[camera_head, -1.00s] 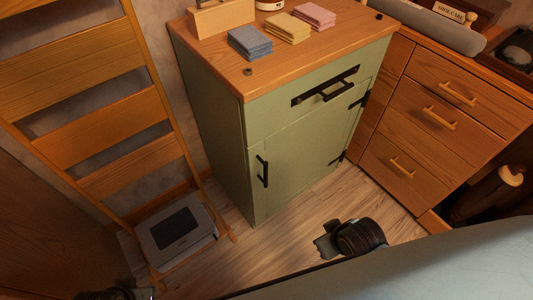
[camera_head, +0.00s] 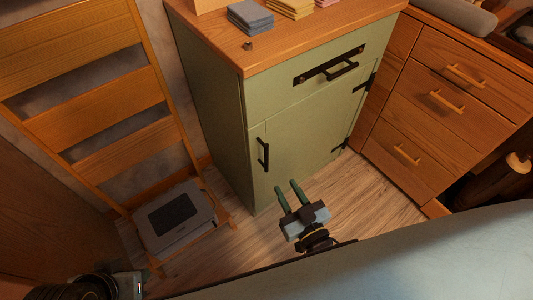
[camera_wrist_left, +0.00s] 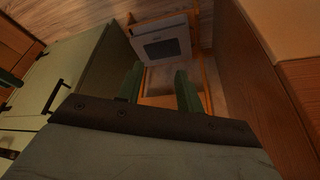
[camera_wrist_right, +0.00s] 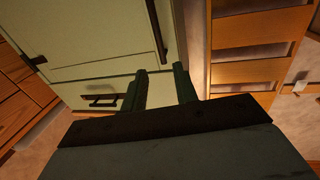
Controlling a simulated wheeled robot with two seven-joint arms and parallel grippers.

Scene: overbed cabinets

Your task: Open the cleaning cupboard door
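The green cupboard (camera_head: 220,110) has a shut lower door (camera_head: 305,138) with a vertical black handle (camera_head: 263,154) at its left edge and black hinges on its right. My right gripper (camera_head: 287,187) is open and empty, its fingers pointing at the lower door, below and right of the handle. In the right wrist view the handle (camera_wrist_right: 157,32) lies beyond the fingertips, apart from them. My left gripper shows only partly at the bottom left of the head view; in the left wrist view (camera_wrist_left: 160,70) it is open and empty, and the door handle (camera_wrist_left: 53,97) is off to the left.
Above the door is a shut drawer with a black handle (camera_head: 342,69). A wooden drawer unit (camera_head: 440,100) stands close on the right. A wooden ladder-like rack (camera_head: 100,120) and a grey box (camera_head: 175,222) are on the left. Folded cloths (camera_head: 250,16) lie on top. Some floor is clear in front.

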